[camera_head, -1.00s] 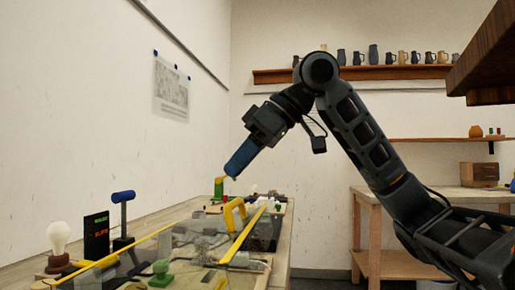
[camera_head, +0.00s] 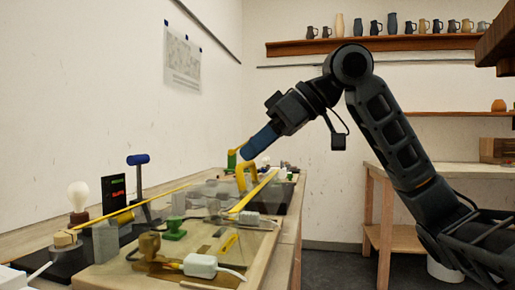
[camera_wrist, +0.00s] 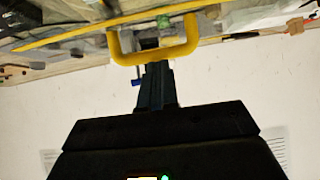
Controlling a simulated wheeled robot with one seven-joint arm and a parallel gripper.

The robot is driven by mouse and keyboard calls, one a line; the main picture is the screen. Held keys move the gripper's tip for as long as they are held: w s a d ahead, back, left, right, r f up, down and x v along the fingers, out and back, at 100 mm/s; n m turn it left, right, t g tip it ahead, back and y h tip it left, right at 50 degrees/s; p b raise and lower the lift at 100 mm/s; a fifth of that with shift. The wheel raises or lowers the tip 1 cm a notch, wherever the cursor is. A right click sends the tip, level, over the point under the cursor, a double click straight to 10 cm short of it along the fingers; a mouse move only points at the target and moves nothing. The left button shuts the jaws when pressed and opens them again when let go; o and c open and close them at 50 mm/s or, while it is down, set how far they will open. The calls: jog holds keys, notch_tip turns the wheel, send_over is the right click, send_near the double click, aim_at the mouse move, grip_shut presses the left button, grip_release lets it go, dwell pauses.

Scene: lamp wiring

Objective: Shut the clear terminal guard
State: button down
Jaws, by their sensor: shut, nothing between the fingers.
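The clear terminal guard (camera_head: 205,200) is a see-through panel with yellow edge strips, lying low over the wiring board. I cannot tell whether it is fully down. Its yellow arched handle (camera_head: 241,181) stands up near the far right end; the handle also shows in the wrist view (camera_wrist: 155,56). My gripper (camera_head: 247,155) has blue fingers, shut and empty, pointing down left just above the handle. In the wrist view the fingertips (camera_wrist: 157,66) meet the handle's bar in the picture; I cannot tell whether they touch it.
A bulb (camera_head: 78,196), a dark display (camera_head: 114,199) and a blue-topped lever (camera_head: 138,160) stand along the left. A wall shelf (camera_head: 375,43) holds several jugs.

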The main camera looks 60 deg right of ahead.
aim_at(265, 182)
jog(key=f+t+b, duration=0.1)
jog(key=s+f+t+y+b, duration=0.1)
jog(key=f+b, duration=0.1)
jog(key=shift+s+d+f, duration=0.1)
jog(key=shift+d+f, duration=0.05)
jog(key=shift+f, duration=0.15)
jog(key=shift+s+d+f, duration=0.1)
jog(key=shift+s+f, duration=0.15)
jog(key=shift+f, duration=0.55)
